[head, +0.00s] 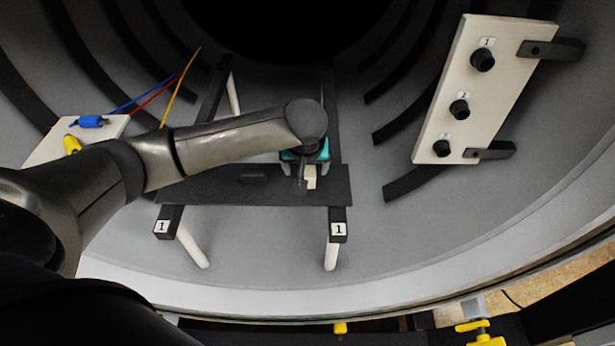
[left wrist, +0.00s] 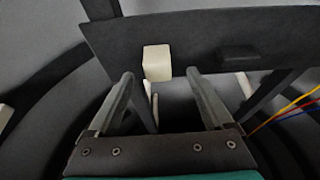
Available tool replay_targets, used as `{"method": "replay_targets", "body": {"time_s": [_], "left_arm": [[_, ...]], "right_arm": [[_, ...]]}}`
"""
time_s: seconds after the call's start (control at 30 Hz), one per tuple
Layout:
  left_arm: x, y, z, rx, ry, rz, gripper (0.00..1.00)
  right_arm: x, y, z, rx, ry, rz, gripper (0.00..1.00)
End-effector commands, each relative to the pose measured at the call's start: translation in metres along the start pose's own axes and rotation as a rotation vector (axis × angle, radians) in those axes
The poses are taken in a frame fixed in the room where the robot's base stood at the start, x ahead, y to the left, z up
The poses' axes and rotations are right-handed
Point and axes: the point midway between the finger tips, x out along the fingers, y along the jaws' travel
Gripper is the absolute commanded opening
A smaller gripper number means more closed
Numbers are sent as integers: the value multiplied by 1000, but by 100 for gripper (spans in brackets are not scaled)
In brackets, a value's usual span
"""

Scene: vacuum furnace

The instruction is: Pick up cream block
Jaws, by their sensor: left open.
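The cream block (head: 311,178) sits at the right part of a dark grey plate (head: 230,188) on the rack. It also shows in the left wrist view (left wrist: 157,62). My left gripper (head: 305,181) is over the block, coming from above and behind it. In the left wrist view the two fingertips of my left gripper (left wrist: 160,74) are apart, with the block in the gap between them near the tips. I see no finger clearly touching it. In the head view my wrist and fingers hide part of the block. My right gripper is not in view.
A low dark block (head: 254,178) lies on the plate left of the cream block. The rack has white legs (head: 331,240) and labels marked 1. A cream panel with black knobs (head: 480,95) stands right. Blue, red and yellow wires run from a board (head: 45,148) at left.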

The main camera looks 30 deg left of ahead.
Motion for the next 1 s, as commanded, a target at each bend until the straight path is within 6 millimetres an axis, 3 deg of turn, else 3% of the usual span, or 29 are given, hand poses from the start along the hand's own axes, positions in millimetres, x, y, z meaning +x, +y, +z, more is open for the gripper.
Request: {"method": "replay_targets", "body": {"time_s": [0.17,0.6,0.9,1.0], "left_arm": [[8,1,-1,1,0,0,85],[52,4,-8,2,1,0,85],[55,4,-8,2,1,1,85],[54,4,-8,2,1,1,74]], "right_arm": [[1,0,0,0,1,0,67],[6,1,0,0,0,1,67],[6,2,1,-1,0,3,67],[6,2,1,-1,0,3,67]]}}
